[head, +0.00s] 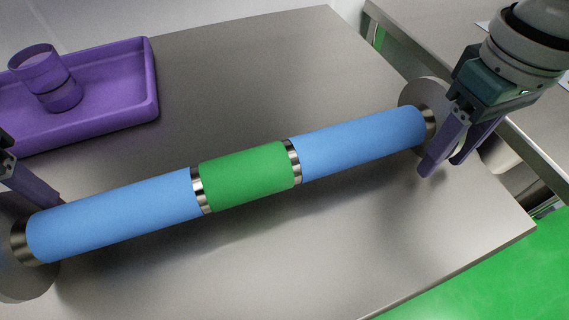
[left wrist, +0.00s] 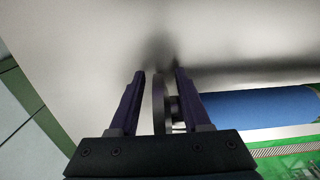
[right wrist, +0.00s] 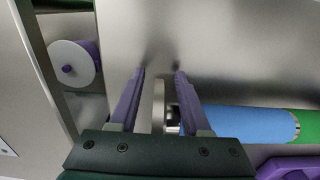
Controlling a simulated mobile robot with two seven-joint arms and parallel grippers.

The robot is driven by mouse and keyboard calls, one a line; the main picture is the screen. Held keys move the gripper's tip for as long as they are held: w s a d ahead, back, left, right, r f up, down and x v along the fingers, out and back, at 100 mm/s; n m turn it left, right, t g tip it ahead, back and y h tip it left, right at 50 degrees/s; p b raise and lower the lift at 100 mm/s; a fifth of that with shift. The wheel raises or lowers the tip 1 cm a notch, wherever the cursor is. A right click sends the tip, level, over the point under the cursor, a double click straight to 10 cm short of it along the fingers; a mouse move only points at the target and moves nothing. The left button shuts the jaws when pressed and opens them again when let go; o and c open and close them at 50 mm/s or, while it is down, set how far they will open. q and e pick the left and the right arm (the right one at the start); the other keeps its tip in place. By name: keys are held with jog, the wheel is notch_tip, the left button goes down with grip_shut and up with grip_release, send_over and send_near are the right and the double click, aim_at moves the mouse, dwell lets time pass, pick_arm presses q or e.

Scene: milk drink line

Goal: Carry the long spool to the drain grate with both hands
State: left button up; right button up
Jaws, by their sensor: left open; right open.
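The long spool (head: 245,177) lies slanted across the steel table in the head view, with blue sleeves, a green middle, metal rings and a grey disc at each end. My right gripper (head: 440,167) is open at its right end; in the right wrist view its fingers (right wrist: 160,70) stand either side of the right end disc (right wrist: 158,105). My left gripper (head: 45,193) is partly cut off at the head view's left edge. In the left wrist view it is open, its fingers (left wrist: 158,72) either side of the left end disc (left wrist: 158,100). I cannot identify the drain grate for certain.
A purple tray (head: 120,112) holding a purple cylindrical piece (head: 45,75) stands at the back left. A hatched strip (left wrist: 285,147) borders green floor in the left wrist view. Another steel surface (head: 440,35) lies beyond a gap at right. The table's front middle is clear.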

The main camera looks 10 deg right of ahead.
pick_arm(q)
jog(key=shift+f, duration=0.45)
pick_arm(e)
jog(key=shift+f, duration=0.45)
pick_arm(q)
grip_shut()
pick_arm(e)
grip_shut()
pick_arm(q)
jog(key=shift+r, duration=0.15)
pick_arm(e)
jog(key=shift+r, duration=0.1)
